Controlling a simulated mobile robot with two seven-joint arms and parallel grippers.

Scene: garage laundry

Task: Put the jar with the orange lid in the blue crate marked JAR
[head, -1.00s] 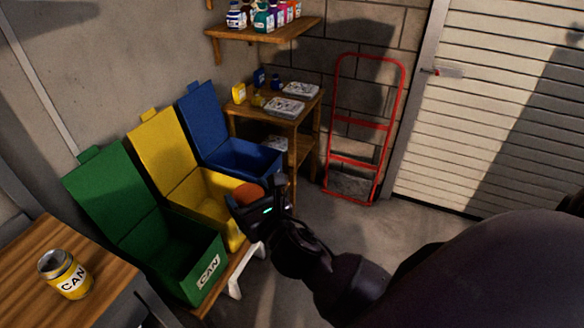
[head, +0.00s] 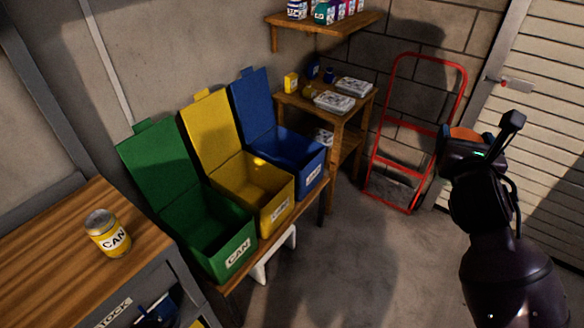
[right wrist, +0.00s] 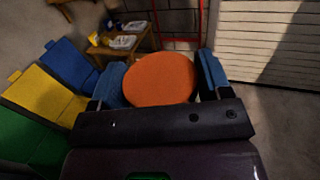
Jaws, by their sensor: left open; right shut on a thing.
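The jar's orange lid (head: 466,133) shows at my right gripper (head: 462,147), which is shut on the jar and holds it up in front of the red hand truck and the door. In the right wrist view the round orange lid (right wrist: 160,79) sits between the two blue finger pads; the jar's body is hidden below it. The blue crate (head: 290,152) stands open at the far end of the row, left of my right gripper and apart from it. Its white front label is too small to read surely.
A yellow crate (head: 280,190) and a green crate (head: 212,258) marked CAN stand open beside the blue one on a low bench. A can (head: 107,233) stands on the wooden table (head: 50,265). A red hand truck (head: 409,130) leans on the wall. Floor right of the crates is clear.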

